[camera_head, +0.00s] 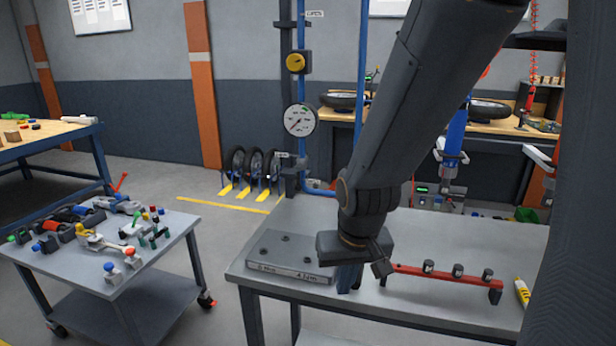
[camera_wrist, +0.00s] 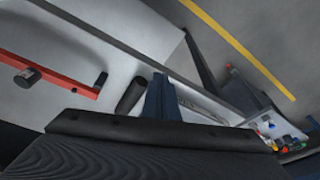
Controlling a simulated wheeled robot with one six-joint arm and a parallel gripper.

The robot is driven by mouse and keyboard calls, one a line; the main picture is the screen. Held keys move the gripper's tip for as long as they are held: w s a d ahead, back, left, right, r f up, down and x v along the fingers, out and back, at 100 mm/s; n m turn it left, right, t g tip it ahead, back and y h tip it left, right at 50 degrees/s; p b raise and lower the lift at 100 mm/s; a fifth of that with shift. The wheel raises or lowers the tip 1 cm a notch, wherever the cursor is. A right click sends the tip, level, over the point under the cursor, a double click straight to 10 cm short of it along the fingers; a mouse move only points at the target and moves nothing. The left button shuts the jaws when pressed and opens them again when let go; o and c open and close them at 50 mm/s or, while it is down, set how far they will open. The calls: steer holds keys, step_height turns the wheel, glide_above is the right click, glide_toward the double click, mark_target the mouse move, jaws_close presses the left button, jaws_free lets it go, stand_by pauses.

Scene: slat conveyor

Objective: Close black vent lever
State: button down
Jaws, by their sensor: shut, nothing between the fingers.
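My gripper (camera_head: 348,278) points down over the front part of the grey table, just right of a flat metal block. Its dark blue fingers are together and empty; they also show in the wrist view (camera_wrist: 160,98). In the wrist view a short black cylinder (camera_wrist: 131,95) lies beside the fingers, on their left; I cannot tell whether it is a lever. No black vent lever can be made out for certain. A black fitting (camera_head: 290,168) is on the pipe below the gauge; its details are too small. My arm hides part of the table.
The metal block (camera_head: 288,258) and a red rail with black knobs (camera_head: 440,275) are on the grey table (camera_head: 310,215). Behind stand a blue pipe (camera_head: 302,85), a gauge (camera_head: 300,119) and a yellow knob (camera_head: 296,62). A cluttered cart (camera_head: 150,275) stands left, with floor between.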

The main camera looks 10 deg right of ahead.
steer(key=w+m+t, duration=0.2)
steer(key=w, duration=0.2)
steer(key=w+d+m+t+p, duration=0.1)
steer(key=w+m+t, duration=0.1)
steer(key=w, duration=0.3)
steer(key=w+d+r+m+t, duration=0.1)
steer(key=w+m+t, duration=0.1)
steer(key=w, duration=0.2)
steer(key=shift+w+d, duration=0.15)
steer(key=w+m+t, duration=0.2)
steer(key=w, duration=0.1)
steer(key=w+r+m+t, duration=0.1)
steer(key=w, duration=0.1)
steer(key=shift+d+m+t+p, duration=0.3)
steer(key=shift+d+m+p, duration=0.05)
steer(key=shift+m, duration=0.05)
steer(key=shift+w+d+r+m+t+y, duration=0.2)
steer(key=shift+w+r+m+t, duration=0.15)
steer(key=shift+r+m+t, duration=0.5)
steer(key=shift+w+d+r+m+t+y, duration=0.1)
steer(key=shift+w+r+m+t+y, duration=0.3)
steer(key=shift+m+t, duration=0.7)
steer(key=shift+w+d+r+m+t, duration=0.15)
steer(key=shift+w+r+m+t, duration=0.1)
steer(key=shift+r+m+t, duration=0.75)
steer(key=shift+f, duration=0.2)
